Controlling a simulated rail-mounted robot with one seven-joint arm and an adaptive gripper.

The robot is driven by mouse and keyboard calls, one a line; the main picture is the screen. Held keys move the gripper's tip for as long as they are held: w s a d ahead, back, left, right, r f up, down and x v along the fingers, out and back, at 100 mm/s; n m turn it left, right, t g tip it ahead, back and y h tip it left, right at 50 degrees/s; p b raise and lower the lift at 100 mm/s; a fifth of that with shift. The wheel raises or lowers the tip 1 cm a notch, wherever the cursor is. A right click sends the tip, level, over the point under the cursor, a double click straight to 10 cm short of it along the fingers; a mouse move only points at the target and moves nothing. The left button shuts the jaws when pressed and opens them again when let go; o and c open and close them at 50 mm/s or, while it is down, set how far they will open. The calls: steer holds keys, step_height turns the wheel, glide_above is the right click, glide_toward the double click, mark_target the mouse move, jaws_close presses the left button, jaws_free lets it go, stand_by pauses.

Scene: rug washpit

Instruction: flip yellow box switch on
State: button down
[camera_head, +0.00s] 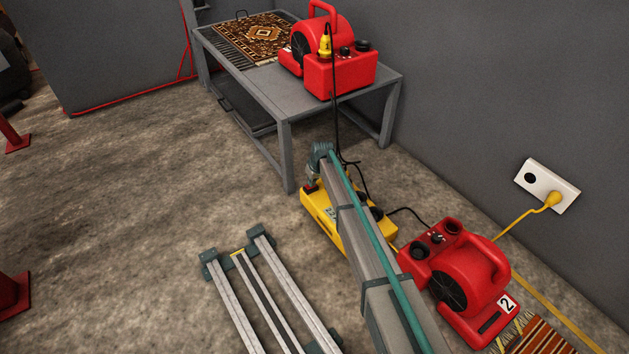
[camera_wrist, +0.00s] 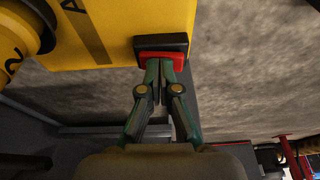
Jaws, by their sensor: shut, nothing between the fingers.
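The yellow box (camera_head: 318,213) sits on the floor near the grey table, partly hidden behind my arm. In the wrist view, its yellow face (camera_wrist: 90,30) fills the upper left. A red rocker switch (camera_wrist: 160,57) in a black frame sits at the box's edge; in the head view it is a small red spot (camera_head: 309,187). My gripper (camera_wrist: 160,64) is shut and empty, with its fingertips at the lower edge of the red rocker. I cannot tell whether they press on it. In the head view my gripper (camera_head: 312,181) is at the box's left end, fingertips hard to see.
A red blower (camera_head: 468,285) marked 2 stands right of the box. Another red blower (camera_head: 345,75) and a patterned rug (camera_head: 255,38) are on the grey table (camera_head: 268,95). A white wall socket (camera_head: 533,178) holds a yellow plug.

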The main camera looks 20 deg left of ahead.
steer(key=shift+s+a+r, duration=0.1)
steer(key=shift+s+a, duration=0.05)
steer(key=shift+s, duration=0.1)
steer(key=shift+r, duration=0.1)
steer(key=shift+w+r+p, duration=0.1)
steer(key=shift+r+p, duration=0.45)
steer(key=shift+p, duration=0.05)
steer(key=w+d+p+v, duration=0.1)
steer(key=p+v, duration=0.4)
steer(key=v, duration=0.7)
steer(key=shift+w+r+p, duration=0.25)
steer(key=shift+w+p, duration=0.1)
steer(key=shift+w, duration=0.25)
